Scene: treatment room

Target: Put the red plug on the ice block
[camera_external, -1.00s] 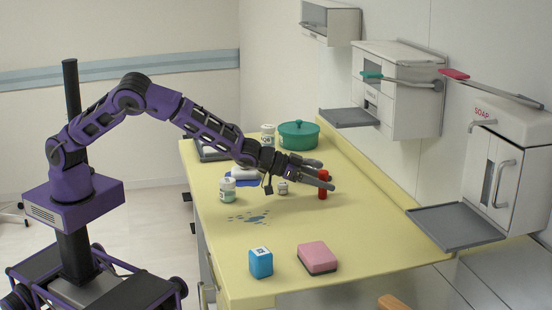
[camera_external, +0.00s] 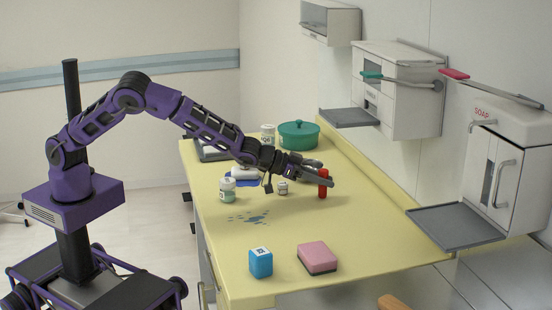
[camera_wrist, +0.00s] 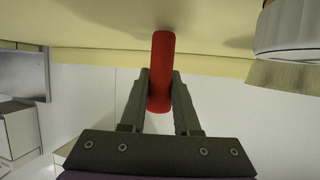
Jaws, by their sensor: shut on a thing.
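The red plug (camera_external: 323,190) is a red cylinder standing upright on the yellow counter, right of the middle. My gripper (camera_external: 325,175) is shut on it, with one finger on each side. In the wrist view the plug (camera_wrist: 161,50) sits between the two dark fingertips (camera_wrist: 160,80), and its end sticks out past them. It looks still at counter height. A light blue block (camera_external: 260,264) with a marked white top, which looks like the ice block, stands at the counter's near left.
A pink block (camera_external: 317,257) lies right of the blue one. A jar (camera_external: 227,191), a small jar (camera_external: 282,187) and a green pot (camera_external: 298,135) stand near or behind my gripper. The front right of the counter is clear.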

